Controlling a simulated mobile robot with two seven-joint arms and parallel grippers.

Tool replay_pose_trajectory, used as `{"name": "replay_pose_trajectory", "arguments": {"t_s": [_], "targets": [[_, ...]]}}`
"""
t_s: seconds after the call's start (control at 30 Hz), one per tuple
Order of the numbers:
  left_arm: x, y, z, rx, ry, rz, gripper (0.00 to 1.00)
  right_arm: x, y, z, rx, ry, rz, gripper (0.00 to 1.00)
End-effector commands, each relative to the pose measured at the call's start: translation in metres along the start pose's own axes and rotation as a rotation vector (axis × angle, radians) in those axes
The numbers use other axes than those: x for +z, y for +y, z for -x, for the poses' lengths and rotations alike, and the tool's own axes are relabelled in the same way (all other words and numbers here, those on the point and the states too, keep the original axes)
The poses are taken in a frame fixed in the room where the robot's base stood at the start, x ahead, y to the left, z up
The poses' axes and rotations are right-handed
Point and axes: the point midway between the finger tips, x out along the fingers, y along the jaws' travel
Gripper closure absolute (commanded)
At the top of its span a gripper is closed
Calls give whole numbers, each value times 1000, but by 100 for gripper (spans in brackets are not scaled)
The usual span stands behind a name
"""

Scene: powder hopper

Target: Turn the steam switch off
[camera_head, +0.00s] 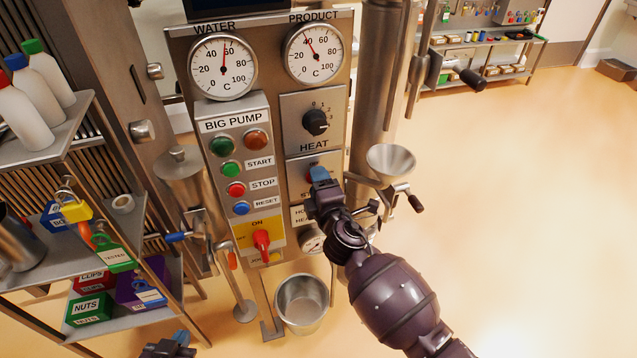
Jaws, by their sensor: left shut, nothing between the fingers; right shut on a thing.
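The steam switch plate (297,172) sits on the steel control panel, below the HEAT dial. Its label is mostly covered and only the start "ST" shows. My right gripper (320,176), with blue fingertips, reaches up from the lower right and is shut at this plate, on the switch knob. The knob is hidden behind the fingers, so its on or off position cannot be seen. My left gripper (178,342) is at the bottom edge, low and away from the panel, partly cut off, shut and empty.
The HEAT knob (315,122) is just above my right gripper. A steel funnel (391,160) stands close to its right. BIG PUMP buttons (231,170) and a red rotary switch (262,241) are to the left. A steel bucket (302,303) is below. The right floor is clear.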

Motion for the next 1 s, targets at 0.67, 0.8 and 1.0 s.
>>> {"name": "replay_pose_trajectory", "arguments": {"t_s": [0.67,0.8,1.0], "targets": [[0,0,0,0,0,0,100,0,0,0,-1,0,1,23],[2,0,1,-1,-5,1,100,0,0,1,-1,0,1,23],[2,0,3,-1,-7,1,100,0,-1,17,-1,0,-1,23]]}}
